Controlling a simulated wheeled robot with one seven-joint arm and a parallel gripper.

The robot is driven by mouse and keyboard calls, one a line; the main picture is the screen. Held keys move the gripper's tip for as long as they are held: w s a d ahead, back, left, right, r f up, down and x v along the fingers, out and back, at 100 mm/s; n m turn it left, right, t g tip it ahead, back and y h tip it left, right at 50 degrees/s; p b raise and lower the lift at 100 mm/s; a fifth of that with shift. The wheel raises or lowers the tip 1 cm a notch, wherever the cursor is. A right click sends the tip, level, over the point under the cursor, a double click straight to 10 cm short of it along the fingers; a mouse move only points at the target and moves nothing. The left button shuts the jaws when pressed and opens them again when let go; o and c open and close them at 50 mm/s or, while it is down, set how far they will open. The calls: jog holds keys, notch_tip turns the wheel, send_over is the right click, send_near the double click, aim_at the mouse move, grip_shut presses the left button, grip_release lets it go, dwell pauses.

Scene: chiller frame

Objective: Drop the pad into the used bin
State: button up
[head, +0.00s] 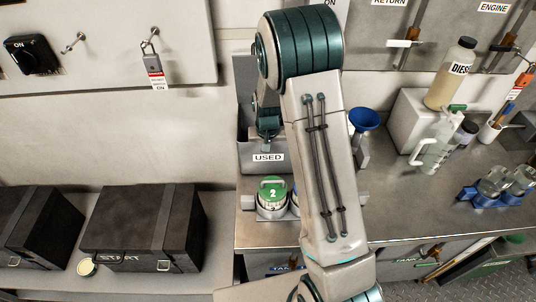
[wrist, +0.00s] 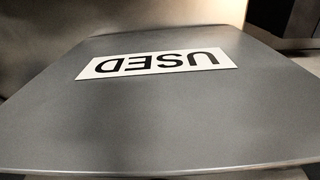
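The used bin is a grey open-topped box with a white USED label; in the head view its front wall (head: 253,167) shows left of my arm. In the wrist view the bin's grey front wall (wrist: 160,115) fills most of the picture, close up, with the label upside down. My arm's far end reaches down at the bin, with a teal wrist part just above the label. My gripper's fingers do not show in either view, so I cannot see whether they hold anything. No pad is visible; the bin's inside is hidden.
A green-lidded can (head: 272,190) marked 2 stands in front of the bin. A blue funnel (head: 364,119) is right of my arm. Black cases (head: 145,226) sit at left.

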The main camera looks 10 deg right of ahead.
jog(key=shift+r, duration=0.15)
jog(key=shift+r+p, duration=0.25)
jog(key=shift+p, duration=0.1)
notch_tip(320, 180, up, 12)
jog(key=s+r+n+t, duration=0.1)
jog(key=s+r, duration=0.3)
jog(key=s, duration=0.8)
jog(key=s+r+n+t, duration=0.1)
jog(key=s+r, duration=0.3)
jog(key=s, duration=0.7)
jog(key=shift+s+d+t+b, duration=0.35)
jog(key=shift+t+b, duration=0.05)
jog(key=shift+t, duration=0.1)
